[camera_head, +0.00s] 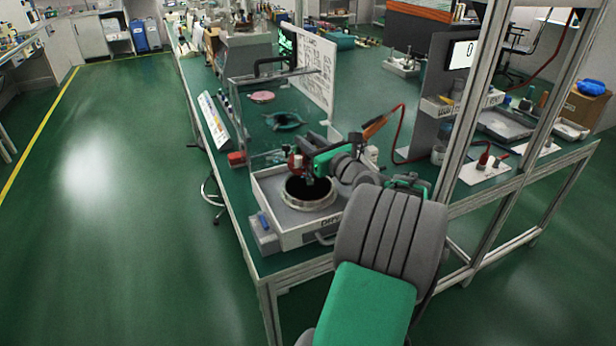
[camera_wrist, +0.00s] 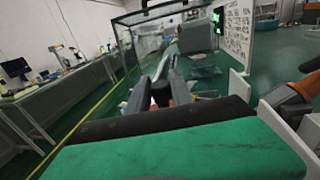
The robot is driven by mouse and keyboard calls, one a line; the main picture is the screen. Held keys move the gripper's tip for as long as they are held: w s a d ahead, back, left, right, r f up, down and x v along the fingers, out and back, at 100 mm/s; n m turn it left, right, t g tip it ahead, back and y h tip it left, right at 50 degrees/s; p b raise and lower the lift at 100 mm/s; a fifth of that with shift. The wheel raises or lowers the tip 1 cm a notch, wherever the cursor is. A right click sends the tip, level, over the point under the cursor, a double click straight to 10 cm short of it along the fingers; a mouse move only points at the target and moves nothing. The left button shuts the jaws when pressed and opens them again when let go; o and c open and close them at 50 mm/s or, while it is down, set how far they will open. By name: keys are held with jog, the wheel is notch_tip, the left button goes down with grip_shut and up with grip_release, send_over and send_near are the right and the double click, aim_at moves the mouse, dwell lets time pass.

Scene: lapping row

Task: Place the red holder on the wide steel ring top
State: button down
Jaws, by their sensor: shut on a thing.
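My gripper (camera_head: 304,172) is above the lapping machine at the front end of the green bench. A small red holder (camera_head: 295,162) shows at its fingers, partly hidden by them, and the gripper is shut on it. The wide steel ring (camera_head: 308,204) lies on the machine's top just below, round with a bright rim and a dark inside. The holder appears above the ring's far side, apart from its rim. In the wrist view my gripper (camera_wrist: 162,82) has a dark and reddish shape between and behind its fingers; my green arm cover hides the ring there.
The machine's grey housing (camera_head: 265,188) surrounds the ring. A clear screen (camera_head: 262,112) and a white lettered panel (camera_head: 314,75) stand behind. A red block (camera_head: 236,159) lies at left. A orange-handled tool with a red hose (camera_head: 374,127) is at right, near metal frame posts.

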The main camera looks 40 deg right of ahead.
notch_tip(320, 180, down, 7)
jog(key=shift+r+b, duration=0.2)
jog(key=shift+b, duration=0.35)
jog(key=shift+f, duration=0.55)
jog(key=shift+f, duration=0.1)
jog(key=c, duration=1.1)
grip_release()
jog(key=shift+c, duration=0.2)
jog(key=shift+r, duration=0.25)
jog(key=s+a, duration=0.1)
jog(key=s, duration=1.1)
jog(key=shift+a+r+p, duration=0.25)
jog(key=shift+r+p, duration=0.05)
